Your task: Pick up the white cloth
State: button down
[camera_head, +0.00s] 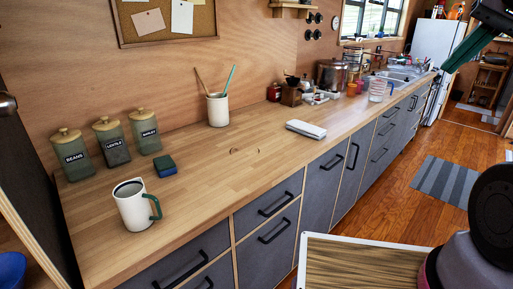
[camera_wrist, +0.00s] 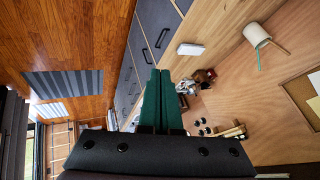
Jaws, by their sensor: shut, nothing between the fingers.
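The white cloth (camera_head: 306,129) is a small flat folded block with a greyish side, lying on the wooden counter near its front edge. It also shows in the wrist view (camera_wrist: 190,49), right of and above my fingertips. My gripper (camera_head: 462,55) has green fingers and shows at the upper right of the head view, high and well apart from the cloth. In the wrist view its two fingers (camera_wrist: 160,72) lie side by side, shut and empty.
A white mug (camera_head: 133,208), a dark blue-green sponge (camera_head: 165,166), labelled canisters (camera_head: 115,145) and a utensil cup (camera_head: 217,110) stand on the counter. The counter around the cloth is clear.

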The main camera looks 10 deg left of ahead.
aim_at(317, 133)
jog(key=i+l, duration=0.2)
jog(key=i, duration=0.25)
jog(key=i+l+u, duration=0.15)
jog(key=i, duration=0.3)
